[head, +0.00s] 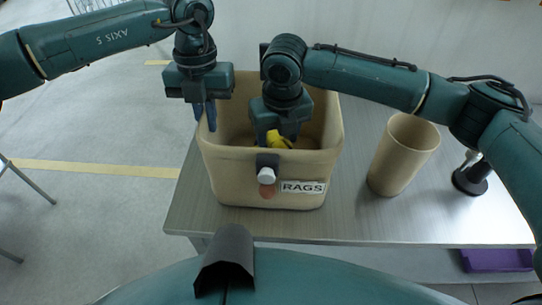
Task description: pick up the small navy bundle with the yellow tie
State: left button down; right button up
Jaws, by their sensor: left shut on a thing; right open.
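A beige bin (230,178) with a "RAGS" label stands on the grey table. My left gripper (205,115) is at the bin's left rim with its blue fingers pointing down, shut on the rim. My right gripper (270,136) reaches down inside the bin, open. A yellow piece (280,141), which looks like the tie, shows right at its fingers. The navy part of the bundle cannot be made out; the gripper and the bin's front wall hide most of that area.
A tall beige cup (404,158) stands right of the bin. A black-based object with a metal stem (471,177) stands further right, near my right arm. A bracket with a white knob (267,176) is on the bin's front. The grey table (350,222) is bare in front.

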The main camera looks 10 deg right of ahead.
grip_shut()
dwell(0.5)
pick_arm(q)
jog(key=c, duration=1.5)
grip_release()
pick_arm(e)
notch_tip(320, 180, up, 10)
pick_arm(q)
jog(key=shift+r, duration=0.15)
